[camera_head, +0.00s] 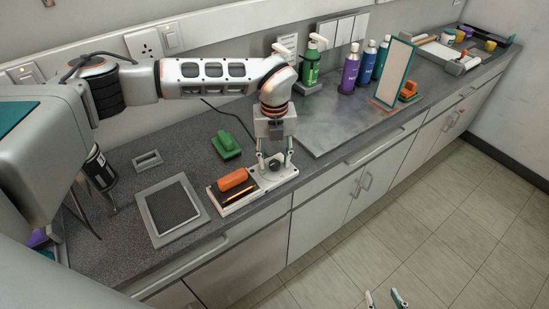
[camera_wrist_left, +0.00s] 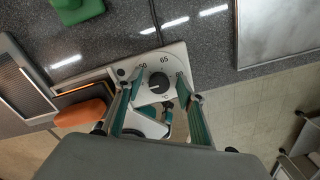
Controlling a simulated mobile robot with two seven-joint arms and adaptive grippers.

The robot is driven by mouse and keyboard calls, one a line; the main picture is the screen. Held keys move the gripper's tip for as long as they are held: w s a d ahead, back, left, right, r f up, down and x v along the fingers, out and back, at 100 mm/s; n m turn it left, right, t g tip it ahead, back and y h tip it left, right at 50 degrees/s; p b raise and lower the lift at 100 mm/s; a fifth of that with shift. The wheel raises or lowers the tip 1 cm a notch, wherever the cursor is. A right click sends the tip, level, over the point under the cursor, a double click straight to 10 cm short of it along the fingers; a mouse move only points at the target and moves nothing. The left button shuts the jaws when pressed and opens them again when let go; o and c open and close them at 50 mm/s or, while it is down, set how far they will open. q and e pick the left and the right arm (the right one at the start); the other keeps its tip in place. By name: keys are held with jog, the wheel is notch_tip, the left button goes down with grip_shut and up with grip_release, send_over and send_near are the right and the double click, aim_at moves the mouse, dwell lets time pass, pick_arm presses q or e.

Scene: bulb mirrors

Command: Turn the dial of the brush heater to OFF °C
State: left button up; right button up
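The brush heater (camera_head: 222,207) is a pale unit near the counter's front edge, with an orange brush (camera_head: 232,179) lying on it. Its dial (camera_wrist_left: 159,82) is a dark round knob on a white plate, with 50, 65 and °C printed around it; its exact setting is hard to read. The dial also shows in the head view (camera_head: 275,165). My left gripper (camera_head: 274,160) points down over the dial. Its fingertips stand on either side of the knob with a visible gap in the wrist view. My right gripper (camera_head: 384,298) is open and empty over the floor.
A green brush (camera_head: 226,145) and a grey framed pad (camera_head: 172,208) lie near the heater. Several bottles, including a green one (camera_head: 310,65), stand at the back with an upright mirror (camera_head: 394,72).

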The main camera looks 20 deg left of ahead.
aim_at(274, 162)
pick_arm(q)
notch_tip(274, 162, up, 12)
dwell(0.6)
dwell(0.4)
